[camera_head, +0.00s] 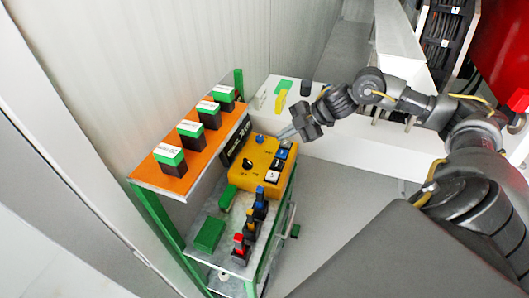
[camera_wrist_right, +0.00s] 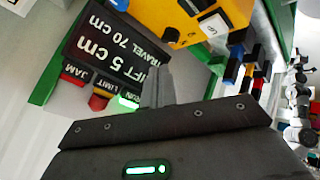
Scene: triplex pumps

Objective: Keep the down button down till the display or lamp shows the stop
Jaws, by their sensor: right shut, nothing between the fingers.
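The yellow control box (camera_head: 250,165) stands on the green-framed cart, with a blue button (camera_head: 281,153) and a white button (camera_head: 272,176) on its right side. Which one is the down button I cannot read. My right gripper (camera_head: 287,134) is shut and empty, its tips at the box's far right edge near the blue button; contact is not clear. In the wrist view its fingers (camera_wrist_right: 160,85) overlap the black display (camera_wrist_right: 115,40), which reads LIFT 5 cm, TRAVEL 70 cm. The green RUN lamp (camera_wrist_right: 125,103) is lit. My left gripper is not in view.
An orange shelf (camera_head: 150,180) with several green-topped black blocks is left of the box. Several dark posts with coloured tops, including a red one (camera_head: 239,239), stand in front of the box. A white bench (camera_head: 350,140) lies behind. Grey floor is open at right.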

